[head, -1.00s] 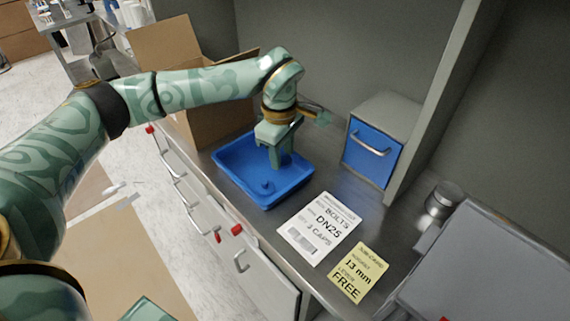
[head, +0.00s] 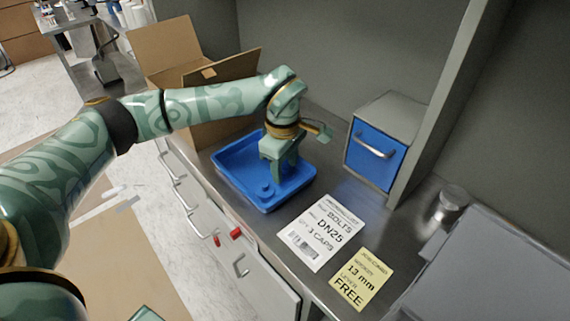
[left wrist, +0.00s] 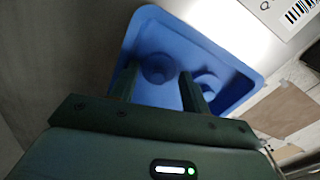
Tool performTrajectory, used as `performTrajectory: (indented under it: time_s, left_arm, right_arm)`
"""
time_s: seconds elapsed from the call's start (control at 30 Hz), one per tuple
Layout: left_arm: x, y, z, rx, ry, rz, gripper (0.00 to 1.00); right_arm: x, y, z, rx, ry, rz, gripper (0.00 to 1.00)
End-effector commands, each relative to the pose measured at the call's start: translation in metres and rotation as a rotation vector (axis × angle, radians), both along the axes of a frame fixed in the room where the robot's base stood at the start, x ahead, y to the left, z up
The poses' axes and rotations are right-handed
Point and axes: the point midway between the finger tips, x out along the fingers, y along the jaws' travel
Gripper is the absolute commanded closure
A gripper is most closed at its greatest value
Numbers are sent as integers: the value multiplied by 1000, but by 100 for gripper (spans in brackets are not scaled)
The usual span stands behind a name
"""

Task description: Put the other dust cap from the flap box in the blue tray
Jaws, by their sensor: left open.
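The blue tray (head: 228,160) stands on the metal counter. My left gripper (head: 279,176) points down into it, with its fingers apart. In the left wrist view the open fingers (left wrist: 158,88) reach over the tray (left wrist: 222,58). One round blue dust cap (left wrist: 158,68) lies on the tray floor, in line with the gap between the fingers. A second blue cap (left wrist: 207,84) lies beside the right finger. The head view shows one cap (head: 265,189) near the tray's front; the gripper hides the other. The cardboard flap box (head: 205,135) stands behind the tray, flaps up; its inside is hidden.
A grey cabinet with a blue drawer (head: 374,154) stands right of the tray. A white label card (head: 320,232) and a yellow card (head: 361,279) lie in front. A metal cylinder (head: 448,207) and a grey case (head: 480,270) are at the right.

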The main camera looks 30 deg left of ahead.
Motion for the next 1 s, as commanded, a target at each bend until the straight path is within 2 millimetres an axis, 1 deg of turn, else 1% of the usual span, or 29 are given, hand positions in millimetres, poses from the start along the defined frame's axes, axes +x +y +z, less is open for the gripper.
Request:
performTrajectory:
  time_s: [0.17, 0.3, 0.4, 0.5, 0.6, 0.67, 1.0]
  left_arm:
    - [0, 0, 38, 0, -9, 0, 53]
    - [-2, 1, 73, 0, -10, 0, 53]
    - [-3, 1, 94, 0, -7, 0, 53]
    - [-4, 1, 109, 1, -5, 0, 53]
    - [-5, 1, 117, 0, -4, 0, 53]
    - [-5, 1, 119, 0, -3, 0, 53]
    - [-5, 1, 119, 0, -1, 0, 53]
  right_arm:
    - [6, 3, 14, 3, -14, -1, 64]
    - [10, 4, 25, 5, -24, -1, 64]
    - [12, 4, 31, 4, -29, -1, 64]
    - [14, 4, 35, 5, -33, 0, 64]
    - [15, 4, 37, 4, -34, 0, 64]
    - [15, 4, 37, 5, -35, 0, 64]
    - [15, 2, 37, 2, -34, 0, 64]
